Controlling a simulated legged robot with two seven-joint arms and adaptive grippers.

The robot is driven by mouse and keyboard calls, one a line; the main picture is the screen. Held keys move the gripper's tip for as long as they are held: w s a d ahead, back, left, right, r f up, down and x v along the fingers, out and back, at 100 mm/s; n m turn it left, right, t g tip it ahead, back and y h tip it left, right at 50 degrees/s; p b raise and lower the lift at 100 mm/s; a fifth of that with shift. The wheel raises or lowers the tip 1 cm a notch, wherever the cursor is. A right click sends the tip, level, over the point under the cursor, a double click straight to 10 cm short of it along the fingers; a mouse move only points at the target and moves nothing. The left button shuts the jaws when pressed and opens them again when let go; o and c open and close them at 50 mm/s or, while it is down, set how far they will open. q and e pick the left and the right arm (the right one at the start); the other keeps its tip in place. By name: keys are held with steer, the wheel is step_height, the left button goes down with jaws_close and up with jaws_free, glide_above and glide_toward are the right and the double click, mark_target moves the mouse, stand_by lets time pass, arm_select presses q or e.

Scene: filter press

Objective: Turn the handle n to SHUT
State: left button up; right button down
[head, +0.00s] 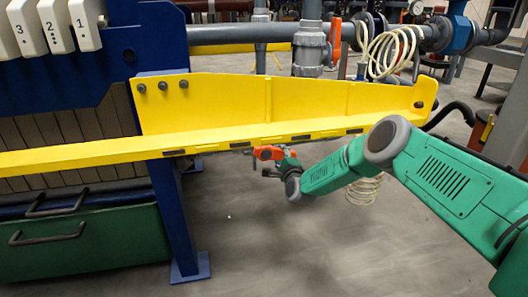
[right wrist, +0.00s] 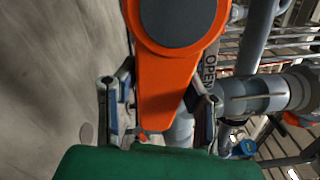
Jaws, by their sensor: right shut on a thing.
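The orange handle (right wrist: 170,85) fills the upper middle of the right wrist view, with a dark round cap at its hub. My right gripper (right wrist: 160,108) has one finger on each side of the handle's narrowing arm and is shut on it. A plate marked OPEN (right wrist: 209,66) shows just right of the handle. No SHUT mark is visible. In the head view a small part of the orange handle (head: 266,152) shows below the yellow beam, at the tip of my right gripper (head: 279,160). My left gripper is not in view.
A long yellow beam (head: 300,100) crosses the head view just above my right gripper. A blue post (head: 172,215) and a green bin (head: 85,245) stand at left. Grey pipes (right wrist: 255,95) lie right of the handle. Open floor lies below.

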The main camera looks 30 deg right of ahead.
steer(key=w+a+f+m, duration=0.1)
steer(key=a+f+m, duration=0.4)
steer(key=m, duration=1)
steer(key=shift+a, duration=1)
steer(key=c, duration=1.1)
jaws_free()
steer(key=shift+w, duration=0.1)
steer(key=shift+o, duration=0.7)
steer(key=shift+d+r, duration=0.1)
steer(key=shift+r, duration=0.1)
steer(key=shift+d, duration=0.1)
steer(key=p+v, duration=0.5)
steer(key=v, duration=0.1)
steer(key=shift+s, duration=0.45)
